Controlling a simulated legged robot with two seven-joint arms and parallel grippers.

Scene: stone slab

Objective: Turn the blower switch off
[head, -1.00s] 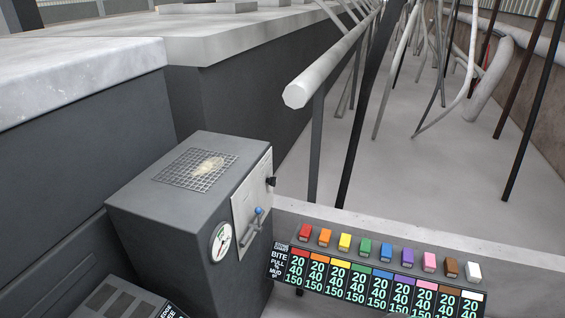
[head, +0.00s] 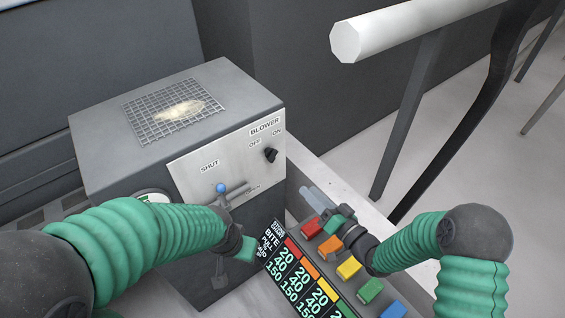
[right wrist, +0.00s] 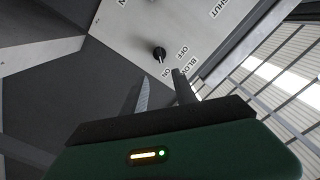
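The blower switch is a small black knob (head: 270,155) on the light panel of a dark grey box, under the OFF and ON labels. It also shows in the right wrist view (right wrist: 159,53), where its pale mark points towards ON. My right gripper (head: 312,196) is open and empty, below and right of the switch, apart from it. Its two separate fingers show in the right wrist view (right wrist: 162,82). My left gripper (head: 246,191) is in front of the panel's lower part, beside a blue-tipped lever (head: 221,188); its finger opening is unclear.
The box (head: 92,147) has a mesh grate (head: 140,112) on top with a pale lump. Coloured blocks (head: 348,267) and a number chart (head: 300,275) lie at the lower right. A pale rail (head: 410,27) stands at the upper right.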

